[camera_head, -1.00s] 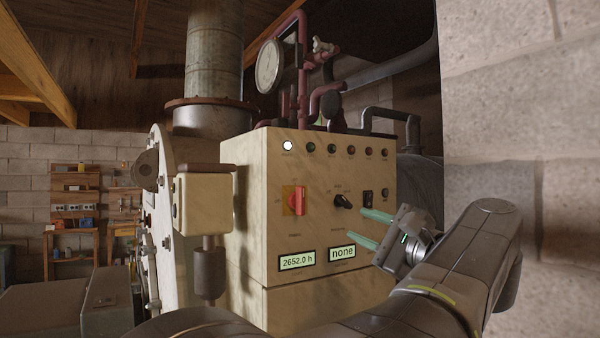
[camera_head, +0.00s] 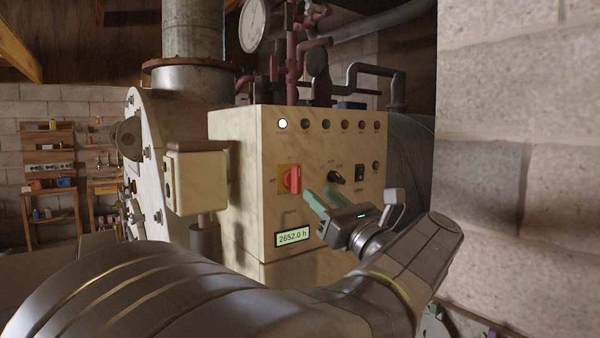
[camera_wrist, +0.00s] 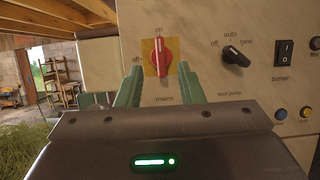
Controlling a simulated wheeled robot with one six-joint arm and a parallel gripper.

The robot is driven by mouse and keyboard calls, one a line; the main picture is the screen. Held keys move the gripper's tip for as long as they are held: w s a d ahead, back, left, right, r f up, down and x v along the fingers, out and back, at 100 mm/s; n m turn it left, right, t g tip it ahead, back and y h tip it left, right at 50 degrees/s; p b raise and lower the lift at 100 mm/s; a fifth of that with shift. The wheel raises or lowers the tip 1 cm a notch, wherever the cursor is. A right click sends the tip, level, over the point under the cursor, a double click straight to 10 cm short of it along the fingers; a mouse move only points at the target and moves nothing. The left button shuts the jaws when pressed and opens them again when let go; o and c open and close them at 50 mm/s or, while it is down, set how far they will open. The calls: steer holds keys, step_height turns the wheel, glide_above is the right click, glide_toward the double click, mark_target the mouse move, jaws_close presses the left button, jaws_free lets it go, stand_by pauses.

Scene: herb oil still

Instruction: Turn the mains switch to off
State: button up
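The mains switch is a red rotary handle (camera_head: 295,180) on a yellow plate, on the front of the cream control cabinet (camera_head: 225,140). In the wrist view the red handle (camera_wrist: 161,57) stands upright, in line with the "on" mark at the top; "off" is marked to its left. My gripper (camera_head: 322,199) is open, with its green fingers pointing at the panel just right of and below the handle in the head view. In the wrist view the fingers (camera_wrist: 158,84) lie either side of the handle, apart from it. Nothing is held between them.
A black selector knob (camera_head: 335,177) and a black burner rocker switch (camera_head: 360,173) sit right of the mains switch. Indicator lamps line the panel's top. A block wall (camera_head: 520,130) stands close on the right.

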mark_target(299, 175)
steer(key=p+x, duration=0.2)
steer(key=x, duration=0.6)
steer(key=shift+w+a, duration=0.15)
jaws_close()
